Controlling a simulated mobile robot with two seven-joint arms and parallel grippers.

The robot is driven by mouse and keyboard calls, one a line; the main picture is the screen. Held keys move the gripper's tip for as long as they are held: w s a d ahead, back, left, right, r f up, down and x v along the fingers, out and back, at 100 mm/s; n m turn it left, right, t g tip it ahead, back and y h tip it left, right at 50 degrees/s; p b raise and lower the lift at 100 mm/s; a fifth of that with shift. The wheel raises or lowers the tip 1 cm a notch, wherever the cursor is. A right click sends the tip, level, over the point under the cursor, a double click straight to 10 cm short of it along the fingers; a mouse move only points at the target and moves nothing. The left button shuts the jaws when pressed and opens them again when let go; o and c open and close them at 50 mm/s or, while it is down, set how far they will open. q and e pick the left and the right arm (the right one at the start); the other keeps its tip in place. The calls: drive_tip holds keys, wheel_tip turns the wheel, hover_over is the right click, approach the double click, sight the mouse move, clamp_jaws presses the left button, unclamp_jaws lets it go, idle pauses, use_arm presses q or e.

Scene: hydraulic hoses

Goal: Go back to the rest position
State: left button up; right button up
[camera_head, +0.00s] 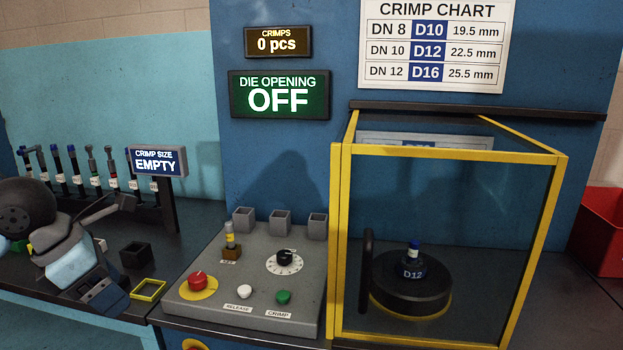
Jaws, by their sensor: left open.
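My left gripper (121,250) is at the left of the view, above the dark bench top. Its two fingers are spread apart and I see nothing held between them. A small black block-shaped holder (135,256) shows just beyond the fingers; I cannot tell the gap between them. My right gripper is not in view.
A grey control panel (205,305) with buttons and a dial stands right of the gripper. A yellow-framed guard (336,240) encloses a D12 die (412,272). Behind the gripper is a hose rack (168,205) with an "EMPTY" sign (158,161). A red bin (604,235) is far right.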

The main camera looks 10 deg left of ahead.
use_arm(q)
drive_tip(key=s+d+f+n+h, duration=0.1)
drive_tip(key=d+f+n+h, duration=0.25)
drive_tip(key=d+h, duration=0.5)
drive_tip(key=s+d+f+n+h, duration=0.2)
drive_tip(key=d+n+h, duration=0.3)
drive_tip(key=d+h, duration=0.4)
wheel_tip(320, 180, down, 14)
drive_tip(key=w+a+n+t+y, duration=0.2)
drive_tip(key=n+t+y, duration=1.2)
drive_tip(key=n, duration=1.1)
drive_tip(key=s+f+n+g+y+p, duration=0.1)
drive_tip(key=s+f+n+g+y, duration=0.2)
drive_tip(key=s+f, duration=0.4)
drive_tip(key=s+f+n+g+y, duration=0.1)
drive_tip(key=s+f+n+g, duration=0.3)
drive_tip(key=f, duration=0.5)
wheel_tip(320, 180, up, 16)
drive_tip(key=s+a+n+p, duration=0.1)
drive_tip(key=p, duration=2.2)
drive_tip(key=shift+t+p, duration=0.3)
drive_tip(key=shift+t, duration=0.1)
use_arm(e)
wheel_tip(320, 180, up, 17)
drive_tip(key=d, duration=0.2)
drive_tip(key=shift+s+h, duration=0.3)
